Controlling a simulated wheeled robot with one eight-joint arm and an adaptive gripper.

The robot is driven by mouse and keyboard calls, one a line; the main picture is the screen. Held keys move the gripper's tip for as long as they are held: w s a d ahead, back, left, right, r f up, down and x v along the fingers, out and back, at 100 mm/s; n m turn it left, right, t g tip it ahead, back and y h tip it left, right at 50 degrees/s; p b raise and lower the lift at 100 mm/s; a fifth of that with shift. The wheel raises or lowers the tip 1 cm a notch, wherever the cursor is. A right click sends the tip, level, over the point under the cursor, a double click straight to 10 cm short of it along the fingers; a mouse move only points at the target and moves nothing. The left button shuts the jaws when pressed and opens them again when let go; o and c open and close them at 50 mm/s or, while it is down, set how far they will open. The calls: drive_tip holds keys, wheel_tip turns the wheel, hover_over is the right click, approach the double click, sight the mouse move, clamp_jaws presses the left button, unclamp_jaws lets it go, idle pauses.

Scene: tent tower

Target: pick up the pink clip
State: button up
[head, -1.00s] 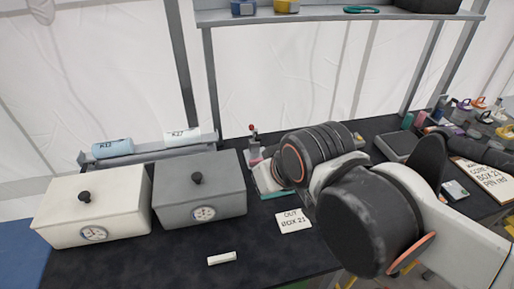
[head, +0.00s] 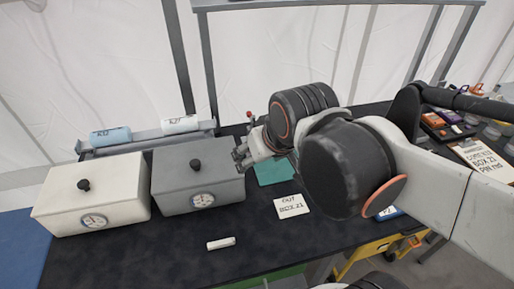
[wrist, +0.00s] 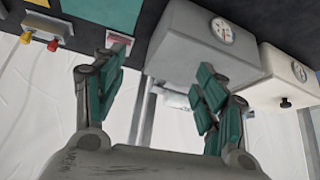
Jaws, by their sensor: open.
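I cannot make out the pink clip for certain. In the wrist view a small pinkish-red and white piece (wrist: 119,39) shows just beyond the left finger's tip, beside the green mat; whether it is the clip I cannot tell. My gripper (wrist: 160,63) is open and empty, its green-padded fingers wide apart. In the head view my gripper (head: 241,154) is at the right side of the grey box, near the back of the table. My arm hides part of the table behind it.
The grey box (head: 198,180) with a black knob and dial stands close left of my gripper, beside a white box (head: 92,195). The green mat (head: 274,171) and a paper card (head: 291,206) lie to the right. A white stick (head: 221,243) lies in front on clear black table.

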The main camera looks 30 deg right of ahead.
drive_tip(key=shift+o, duration=0.9)
drive_tip(key=w+d+f+m+g, duration=0.1)
drive_tip(key=w+d, duration=0.4)
drive_tip(key=w, duration=0.7)
drive_tip(key=shift+w+f+g+p, duration=0.15)
drive_tip(key=shift+g+p, duration=0.15)
drive_tip(key=shift+p, duration=0.1)
drive_tip(key=w+d+f+m+g, duration=0.1)
drive_tip(key=w+d+f+g, duration=0.1)
drive_tip(key=w+d+f, duration=0.6)
drive_tip(key=b+x, duration=0.1)
drive_tip(key=x, duration=0.3)
drive_tip(key=w+b+x, duration=0.1)
drive_tip(key=x, duration=0.4)
drive_tip(key=a+b+x, duration=0.1)
drive_tip(key=b+x, duration=0.1)
drive_tip(key=x, duration=0.3)
drive_tip(key=shift+w, duration=0.2)
drive_tip(key=shift+r, duration=0.1)
drive_tip(key=c, duration=0.8)
